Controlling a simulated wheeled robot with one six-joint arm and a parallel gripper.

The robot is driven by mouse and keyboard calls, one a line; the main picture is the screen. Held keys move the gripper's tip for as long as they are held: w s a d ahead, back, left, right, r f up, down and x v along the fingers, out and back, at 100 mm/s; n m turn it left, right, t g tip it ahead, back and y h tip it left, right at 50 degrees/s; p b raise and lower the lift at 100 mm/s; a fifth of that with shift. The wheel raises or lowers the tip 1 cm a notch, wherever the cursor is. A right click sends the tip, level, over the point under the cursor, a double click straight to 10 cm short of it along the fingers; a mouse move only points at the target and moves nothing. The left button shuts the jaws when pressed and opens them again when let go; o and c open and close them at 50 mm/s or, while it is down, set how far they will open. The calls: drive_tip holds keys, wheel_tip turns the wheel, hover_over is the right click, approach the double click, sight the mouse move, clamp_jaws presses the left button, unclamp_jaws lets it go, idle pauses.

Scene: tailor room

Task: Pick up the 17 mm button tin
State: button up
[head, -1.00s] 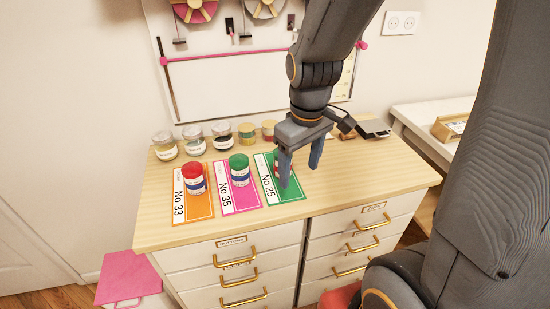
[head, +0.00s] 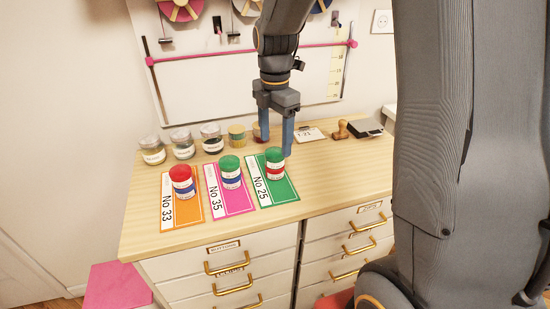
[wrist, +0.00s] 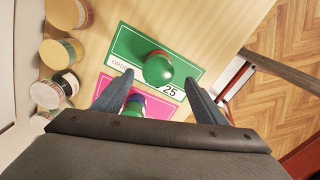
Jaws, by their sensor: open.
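I cannot read a 17 mm marking on any container. Several small jars and tins stand in a row at the back of the wooden top: glass jars (head: 152,150), a yellowish tin (head: 237,137) and a reddish tin (head: 258,136) partly hidden by a finger. They also show at the left of the wrist view (wrist: 62,54). My gripper (head: 276,148) is open and empty. In the wrist view its fingertips (wrist: 159,77) lie either side of the green-topped container on the green card; in the head view they appear near its top. I cannot tell the exact gap.
A red-topped container (head: 183,182) stands on the orange No 33 card, and green-topped ones on the pink No 35 (head: 230,171) and green No 25 (head: 274,160) cards. A stamp (head: 342,130), a small card (head: 309,135) and a black pad (head: 364,127) lie at the right.

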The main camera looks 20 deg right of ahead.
sight(275, 152)
drive_tip(key=shift+w+d+f+p, duration=0.15)
drive_tip(key=shift+f+p, duration=0.3)
drive_tip(key=shift+f, duration=1)
drive_tip(key=shift+w+a+f+p, duration=0.1)
drive_tip(key=shift+f+p, duration=0.3)
drive_tip(key=shift+f, duration=1)
drive_tip(key=c, duration=1.2)
drive_tip(key=shift+r, duration=0.15)
